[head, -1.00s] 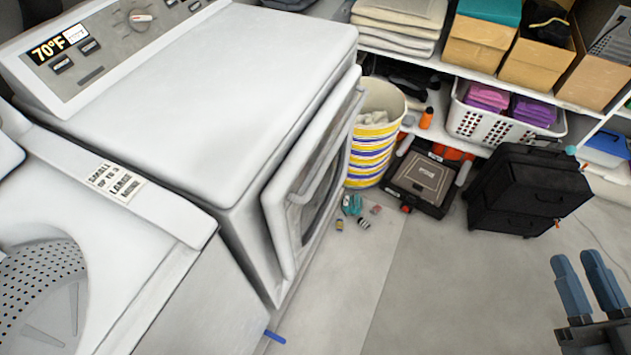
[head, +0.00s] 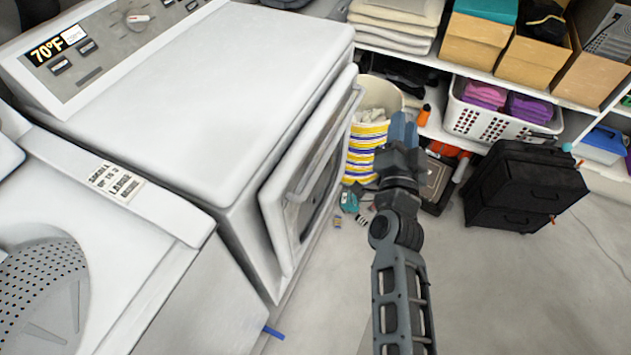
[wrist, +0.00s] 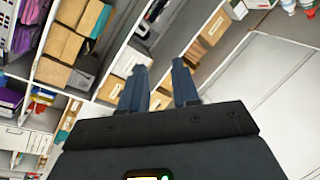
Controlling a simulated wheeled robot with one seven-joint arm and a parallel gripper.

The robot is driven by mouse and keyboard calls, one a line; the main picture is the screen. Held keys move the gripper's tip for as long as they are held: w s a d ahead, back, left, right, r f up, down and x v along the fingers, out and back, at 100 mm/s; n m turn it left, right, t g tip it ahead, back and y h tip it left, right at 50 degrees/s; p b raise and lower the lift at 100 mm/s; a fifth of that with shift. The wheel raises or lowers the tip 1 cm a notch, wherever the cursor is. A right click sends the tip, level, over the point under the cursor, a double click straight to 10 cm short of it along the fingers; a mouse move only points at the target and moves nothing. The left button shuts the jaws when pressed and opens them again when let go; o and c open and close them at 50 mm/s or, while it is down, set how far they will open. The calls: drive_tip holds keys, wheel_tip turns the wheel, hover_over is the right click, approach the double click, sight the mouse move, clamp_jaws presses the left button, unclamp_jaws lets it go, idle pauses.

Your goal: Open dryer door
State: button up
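The white dryer (head: 190,90) stands left of centre in the head view, its control panel at the top left. Its front door (head: 310,180) is slightly ajar, with a gap along the dryer's front face, and has a long grey bar handle (head: 330,148). My gripper (head: 403,130) is raised in front of the striped basket, to the right of the door and apart from it. In the wrist view the two blue fingers (wrist: 161,88) are spread apart with nothing between them. The door does not show in the wrist view.
A top-loading washer (head: 110,220) stands left of the dryer. Beyond the door are a yellow-striped basket (head: 366,150), small items on the floor, and a black drawer case (head: 525,190). Shelves with boxes and a white basket (head: 490,118) line the back.

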sight(309, 192)
drive_tip(key=s+a+f+g, duration=0.1)
drive_tip(key=s+a+f, duration=0.2)
drive_tip(key=a, duration=0.3)
drive_tip(key=s+a+f+m+g+y, duration=0.1)
drive_tip(key=s+a+f, duration=0.3)
drive_tip(key=a+f, duration=0.2)
drive_tip(key=s+a+f+m+g+y, duration=0.1)
drive_tip(key=s+a+f+g, duration=0.1)
drive_tip(key=a+f, duration=0.3)
drive_tip(key=shift+s+a, duration=0.45)
drive_tip(key=shift+s, duration=0.4)
drive_tip(key=shift+b+x, duration=0.8)
drive_tip(key=shift+x, duration=3.1)
drive_tip(key=shift+f, duration=0.1)
clamp_jaws()
